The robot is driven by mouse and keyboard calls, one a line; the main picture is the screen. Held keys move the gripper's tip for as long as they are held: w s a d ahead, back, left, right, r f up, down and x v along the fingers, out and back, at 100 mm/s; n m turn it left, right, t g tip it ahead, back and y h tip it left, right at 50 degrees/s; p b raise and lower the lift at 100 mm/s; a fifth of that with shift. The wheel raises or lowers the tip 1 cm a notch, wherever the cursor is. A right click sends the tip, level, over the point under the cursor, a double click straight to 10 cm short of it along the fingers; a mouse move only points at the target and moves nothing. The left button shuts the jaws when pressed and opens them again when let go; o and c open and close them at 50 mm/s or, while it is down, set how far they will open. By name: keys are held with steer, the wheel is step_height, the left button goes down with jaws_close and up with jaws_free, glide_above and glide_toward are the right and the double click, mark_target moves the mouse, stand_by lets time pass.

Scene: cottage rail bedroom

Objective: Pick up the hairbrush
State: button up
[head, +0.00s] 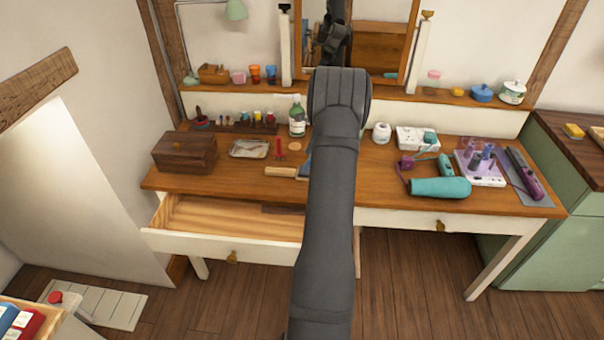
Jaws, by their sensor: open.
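A tool with a pale wooden handle (281,171) lies on the dressing table (240,180), just left of my arm. A blue part at its right end is partly hidden by the arm, so I cannot tell whether it is the hairbrush. A dark brown object (280,209) lies in the open drawer (205,216), also partly covered; I cannot tell what it is. No other thing is clearly a hairbrush. My arm rises through the middle of the head view, and its end is hidden behind it. A dark part of me shows in the mirror, too unclear to read.
A wooden box (185,152), a small tray (249,149) and a green bottle (297,117) stand on the left. The mirror (380,45) stands behind.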

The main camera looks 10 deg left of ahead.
mark_target(295, 172)
steer(key=x, duration=0.5)
steer(key=shift+f, duration=0.2)
steer(key=c, duration=1)
